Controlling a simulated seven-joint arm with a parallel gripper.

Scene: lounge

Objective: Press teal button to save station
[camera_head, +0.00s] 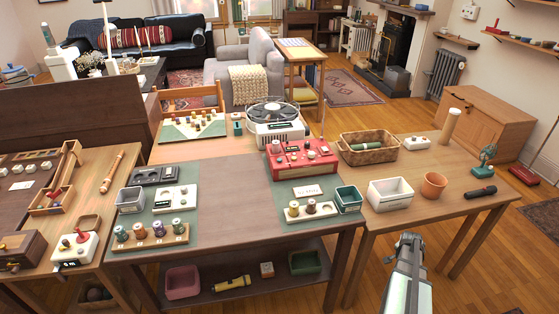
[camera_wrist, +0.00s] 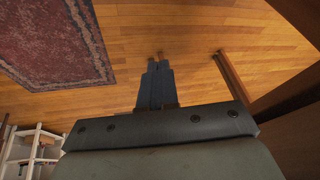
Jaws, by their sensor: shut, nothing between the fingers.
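My gripper (camera_head: 410,238) is in the lower right of the head view, in front of the right table and well apart from the red box. In the wrist view my gripper (camera_wrist: 158,64) has its two dark fingers together, with nothing between them, over the wooden floor. The red box is not in the wrist view.
A white bin (camera_head: 390,194) and terracotta pot (camera_head: 433,185) stand on the right table. The middle table's centre is clear.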

